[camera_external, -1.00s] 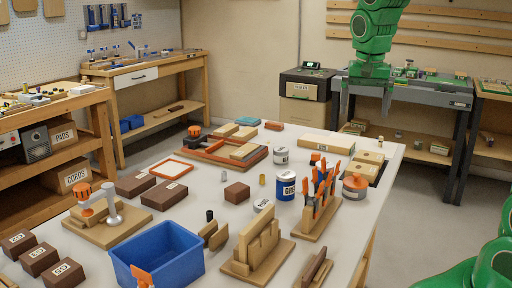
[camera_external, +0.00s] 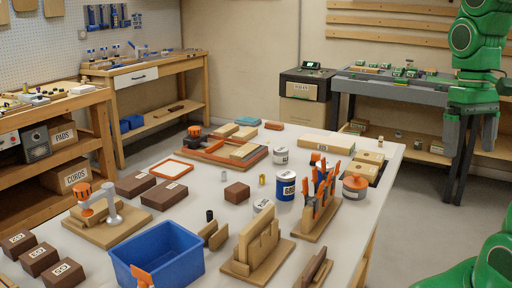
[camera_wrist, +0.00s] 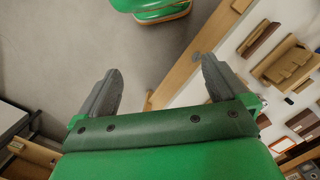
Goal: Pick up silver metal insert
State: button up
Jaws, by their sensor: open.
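The silver metal insert (camera_external: 224,175) is a very small grey upright piece on the white table in the external view. It stands left of a small brass-coloured piece (camera_external: 262,179) and just behind a brown block (camera_external: 237,193). My gripper (camera_external: 457,165) hangs fingers down beyond the table's right edge, far to the right of the insert. In the wrist view my gripper (camera_wrist: 160,88) has its fingers wide apart with nothing between them. I cannot make out the insert in the wrist view.
The white table (camera_external: 350,235) is crowded. A blue bin (camera_external: 160,262), wooden slotted holder (camera_external: 256,245), orange-handled tool rack (camera_external: 318,205) and blue-labelled can (camera_external: 286,186) surround the middle. Floor is open right of the table; a grey bench (camera_external: 420,88) stands behind.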

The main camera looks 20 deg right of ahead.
jog(key=shift+s+d+f, duration=0.1)
jog(key=shift+s+f, duration=0.05)
jog(key=shift+s, duration=0.95)
jog(key=c, duration=1)
jog(key=shift+o, duration=0.2)
